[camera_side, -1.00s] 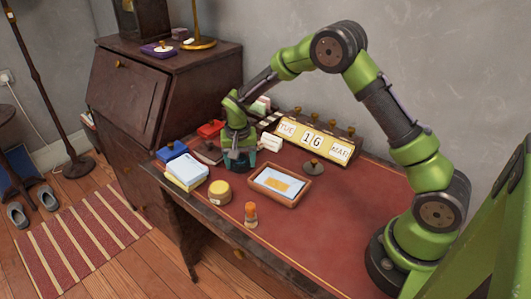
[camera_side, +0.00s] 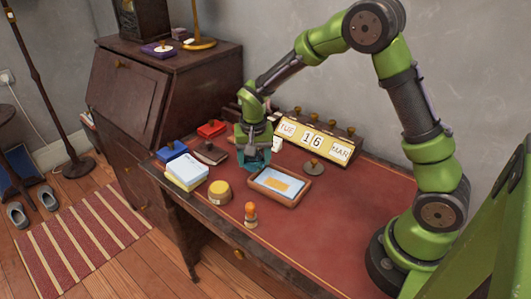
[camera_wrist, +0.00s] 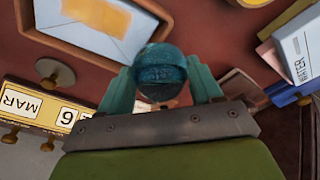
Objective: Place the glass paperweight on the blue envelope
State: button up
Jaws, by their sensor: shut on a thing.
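The glass paperweight (camera_wrist: 160,72) is a dark teal-blue ball with a darker underside, between the two teal fingers of my gripper (camera_wrist: 162,88) in the wrist view. My gripper is shut on it. In the side view my gripper (camera_side: 257,164) is just behind and left of a wooden tray (camera_side: 270,197), and its fingers mostly hide the paperweight. A light blue envelope (camera_side: 284,177) with a tan patch lies in the tray. In the wrist view the envelope (camera_wrist: 82,31) is at the upper left, beyond the paperweight and to its left.
A calendar block (camera_side: 312,140) stands behind the tray. A knobbed stamp (camera_side: 313,167) is behind the tray's right side. A round yellow tin (camera_side: 219,191) and a paper stack (camera_side: 187,174) stand left, an orange-topped stamp (camera_side: 251,213) in front. The desk's right side is clear.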

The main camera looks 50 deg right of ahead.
jog(key=s, duration=0.6)
jog(key=s+r, duration=0.1)
jog(key=s, duration=0.2)
jog(key=shift+s+a, duration=0.15)
jog(key=shift+s, duration=0.1)
jog(key=s+r, duration=0.2)
jog(key=s, duration=0.2)
jog(key=shift+a+r, duration=0.35)
jog(key=shift+r, duration=0.05)
jog(key=s+d+m, duration=0.1)
jog(key=s+m, duration=0.3)
jog(key=s, duration=0.4)
jog(key=m, duration=0.1)
send_over(274, 177)
jog(key=shift+s+a+f+g, duration=0.15)
jog(key=shift+a+f, duration=0.05)
jog(key=shift+f, duration=0.3)
jog(key=shift+s+a+f+g, duration=0.1)
jog(key=shift+a+f+g, duration=0.05)
jog(key=shift+f, duration=0.3)
jog(key=shift+w+f, duration=0.15)
jog(key=shift+f, duration=1.6)
jog(key=shift+f, duration=0.2)
jog(key=o, duration=1)
jog(key=shift+c, duration=0.2)
